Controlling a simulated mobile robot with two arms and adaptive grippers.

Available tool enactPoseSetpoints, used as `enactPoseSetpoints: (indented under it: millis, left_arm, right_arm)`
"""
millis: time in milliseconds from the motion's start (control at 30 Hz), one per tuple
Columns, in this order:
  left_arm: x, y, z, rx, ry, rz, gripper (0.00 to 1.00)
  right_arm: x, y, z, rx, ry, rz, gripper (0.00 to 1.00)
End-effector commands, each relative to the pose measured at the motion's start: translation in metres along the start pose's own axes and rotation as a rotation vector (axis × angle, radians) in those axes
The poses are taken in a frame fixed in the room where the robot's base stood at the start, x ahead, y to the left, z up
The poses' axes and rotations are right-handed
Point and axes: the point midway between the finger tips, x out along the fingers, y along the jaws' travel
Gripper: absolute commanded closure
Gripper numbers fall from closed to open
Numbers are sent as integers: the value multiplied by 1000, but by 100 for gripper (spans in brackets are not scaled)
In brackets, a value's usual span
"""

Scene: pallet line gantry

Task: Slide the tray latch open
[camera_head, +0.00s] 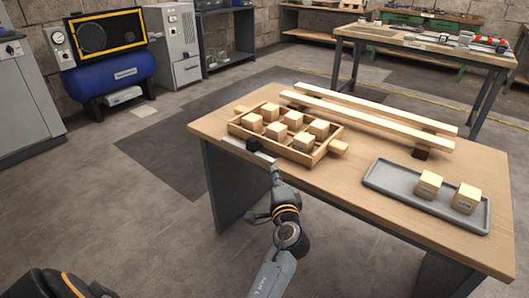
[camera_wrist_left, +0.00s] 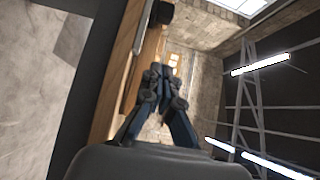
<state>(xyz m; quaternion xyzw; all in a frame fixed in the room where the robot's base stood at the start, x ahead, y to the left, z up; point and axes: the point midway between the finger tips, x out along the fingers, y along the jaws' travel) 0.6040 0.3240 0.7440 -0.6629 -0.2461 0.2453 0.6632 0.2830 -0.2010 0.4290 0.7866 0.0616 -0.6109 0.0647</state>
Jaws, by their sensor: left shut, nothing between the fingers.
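The wooden tray (camera_head: 318,155) lies on the table, with several pale wooden cubes in its compartments and a handle at each end. A black knob (camera_head: 253,144) sits by the tray's near side on a pale metal strip (camera_head: 236,146) along the table edge; I take these as the latch. The knob also shows in the left wrist view (camera_wrist_left: 160,12), beyond the fingers. My left gripper (camera_head: 275,170) is shut and empty, just off the table edge, right of and nearer than the knob, apart from it. Its fingertips meet in the wrist view (camera_wrist_left: 160,72). My right gripper is out of view.
On the table (camera_head: 390,220), a grey tray (camera_head: 408,198) holds two cubes (camera_head: 466,198) at right. Two long wooden bars (camera_head: 370,117) lie behind the wooden tray on dark supports. The floor left of the table is clear.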

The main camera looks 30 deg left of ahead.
Motion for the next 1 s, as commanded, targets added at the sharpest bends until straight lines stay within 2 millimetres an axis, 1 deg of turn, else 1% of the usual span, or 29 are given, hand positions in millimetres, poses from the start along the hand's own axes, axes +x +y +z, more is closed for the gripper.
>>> enactPoseSetpoints:
  millis: [133,267,367,567,667,700,800,1000]
  left_arm:
    - [3,0,0,0,1,0,100]
    - [16,0,-1,1,1,-2,100]
    - [35,0,-1,1,1,-1,100]
    - [79,0,-1,-1,2,-1,100]
    - [99,1,0,0,0,0,100]
    - [106,1,1,0,0,0,100]
    - [115,1,15,1,0,2,100]
    - [127,1,26,0,1,2,100]
  right_arm:
    - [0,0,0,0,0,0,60]
    - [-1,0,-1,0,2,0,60]
    - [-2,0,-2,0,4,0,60]
    - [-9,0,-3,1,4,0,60]
    - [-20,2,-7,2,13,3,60]
    - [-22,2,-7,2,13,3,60]
    - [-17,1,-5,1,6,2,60]
    - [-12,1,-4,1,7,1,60]
